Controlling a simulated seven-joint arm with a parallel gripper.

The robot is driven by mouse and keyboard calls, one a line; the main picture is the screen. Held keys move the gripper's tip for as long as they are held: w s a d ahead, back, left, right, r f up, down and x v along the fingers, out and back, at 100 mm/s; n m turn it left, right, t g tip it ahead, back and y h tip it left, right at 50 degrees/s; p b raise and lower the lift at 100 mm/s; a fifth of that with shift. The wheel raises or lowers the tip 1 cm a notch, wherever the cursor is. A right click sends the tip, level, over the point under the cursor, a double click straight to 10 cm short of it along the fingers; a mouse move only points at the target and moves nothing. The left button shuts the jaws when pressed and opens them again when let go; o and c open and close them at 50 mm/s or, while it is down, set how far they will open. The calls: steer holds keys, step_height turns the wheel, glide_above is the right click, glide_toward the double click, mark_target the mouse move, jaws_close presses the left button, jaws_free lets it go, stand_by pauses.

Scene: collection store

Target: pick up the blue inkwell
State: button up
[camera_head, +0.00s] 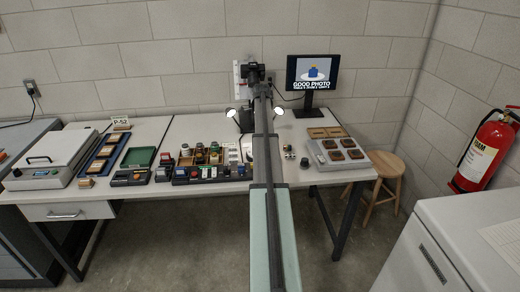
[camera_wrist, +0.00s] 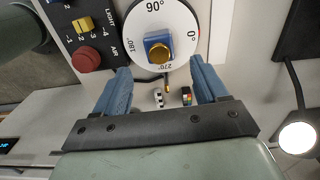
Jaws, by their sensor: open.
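The blue inkwell (camera_wrist: 154,39) is a square blue bottle with a round gold cap. In the wrist view it stands upright on a white round dial (camera_wrist: 131,25) marked in degrees. My gripper (camera_wrist: 160,68) is open and empty, with its two blue fingers apart. The inkwell shows just beyond the fingertips, roughly in line with the gap between them. I cannot tell the exact distance to it. In the head view my own arm covers the middle of the table, and I cannot make out the inkwell or my gripper there.
A control box with a red button (camera_wrist: 86,58) lies left of the dial; a lamp (camera_wrist: 298,137) is at lower right. Small colour blocks (camera_wrist: 186,96) lie between the fingers' bases. In the head view, a camera (camera_head: 253,73) and a monitor (camera_head: 318,74) stand at the back.

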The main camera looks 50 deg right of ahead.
steer(key=shift+w+a+f, duration=0.1)
steer(key=shift+f, duration=1.3)
steer(key=shift+w+a+f, duration=0.1)
steer(key=shift+f, duration=1.25)
steer(key=shift+c, duration=0.2)
steer(key=c, duration=1.2)
